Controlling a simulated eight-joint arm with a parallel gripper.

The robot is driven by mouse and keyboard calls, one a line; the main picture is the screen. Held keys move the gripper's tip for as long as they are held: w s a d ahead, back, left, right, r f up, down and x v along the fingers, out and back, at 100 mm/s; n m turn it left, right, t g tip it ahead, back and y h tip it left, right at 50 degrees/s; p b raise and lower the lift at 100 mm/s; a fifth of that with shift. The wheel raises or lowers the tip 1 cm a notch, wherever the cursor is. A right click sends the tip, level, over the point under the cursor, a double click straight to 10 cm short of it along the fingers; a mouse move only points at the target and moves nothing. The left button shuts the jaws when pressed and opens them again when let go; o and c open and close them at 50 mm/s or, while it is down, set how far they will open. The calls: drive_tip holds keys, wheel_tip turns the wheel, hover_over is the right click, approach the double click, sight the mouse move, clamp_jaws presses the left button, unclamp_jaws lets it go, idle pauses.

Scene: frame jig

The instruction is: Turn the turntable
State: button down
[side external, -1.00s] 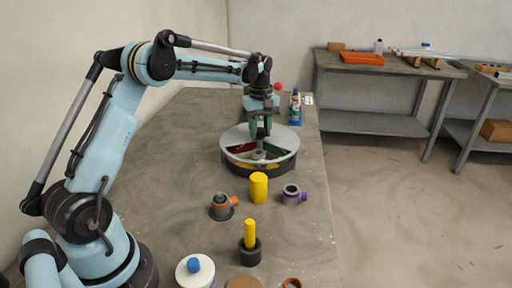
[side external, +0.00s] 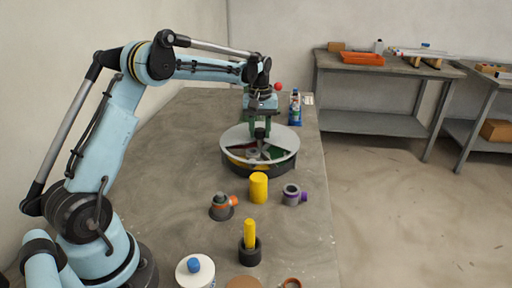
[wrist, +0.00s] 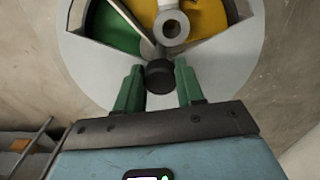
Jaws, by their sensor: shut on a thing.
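The turntable (side external: 285,160) is a round grey disc with a dark side wall on the bench. Cut-outs in its top show yellow, green and red sections, and a small grey hub (wrist: 172,28) stands at its middle. My gripper (side external: 260,128) points down over the far part of the disc. In the wrist view its green fingers (wrist: 158,84) are shut on a dark round knob (wrist: 159,72) at the disc's rim side of a grey spoke. The fingers hide part of the disc in the side view.
A yellow cylinder (side external: 258,188), a grey fitting with orange (side external: 222,206), a grey ring with purple (side external: 292,194) and a yellow peg in a dark holder (side external: 250,242) stand in front of the turntable. A blue-labelled bottle (side external: 295,109) stands behind it.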

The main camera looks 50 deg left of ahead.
drive_tip(key=shift+s+f+m, duration=0.1)
drive_tip(key=shift+m, duration=2.5)
drive_tip(key=shift+a+m, duration=0.1)
drive_tip(key=shift+m, duration=2.6)
drive_tip(key=shift+a+m, duration=0.15)
drive_tip(key=shift+m, duration=2.45)
drive_tip(key=shift+a+m, duration=0.1)
drive_tip(key=shift+m, duration=4.9)
drive_tip(key=shift+w+a+m, duration=0.1)
drive_tip(key=shift+w+m, duration=0.1)
drive_tip(key=shift+m, duration=2.2)
drive_tip(key=shift+w+m, duration=0.1)
drive_tip(key=shift+m, duration=2.3)
drive_tip(key=shift+w+m, duration=0.1)
drive_tip(key=shift+m, duration=2.2)
